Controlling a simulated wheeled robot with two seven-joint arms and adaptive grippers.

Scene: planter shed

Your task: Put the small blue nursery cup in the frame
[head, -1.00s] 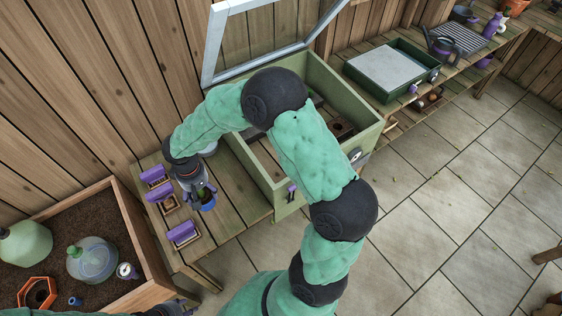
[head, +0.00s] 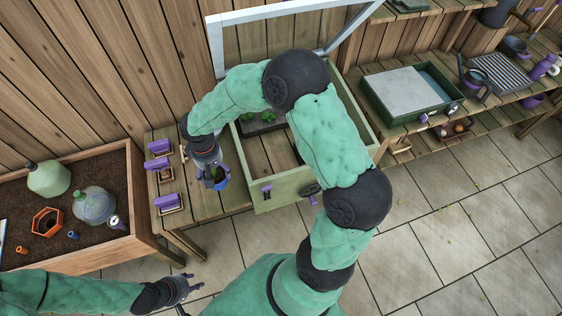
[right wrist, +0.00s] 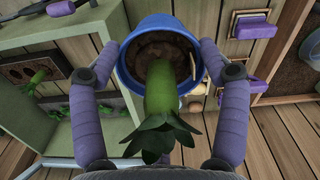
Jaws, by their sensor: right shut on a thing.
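My right gripper (head: 216,176) is shut on a blue cup (head: 222,184) at the left wall of the green frame (head: 285,196). The frame's glazed lid (head: 283,14) is propped open. Inside the frame are a slatted floor and a dark tray with green seedlings (head: 262,118), partly hidden by my right arm. My left gripper (head: 192,283) is open and empty, low in the head view, away from the bench.
Several purple-handled brushes (head: 168,203) lie on the bench left of the frame. A soil-filled wooden bed (head: 80,264) at left holds glass cloches, an orange hexagonal pot (head: 46,223) and a tiny blue cup (head: 75,235). A green box (head: 410,95) stands on the bench at right.

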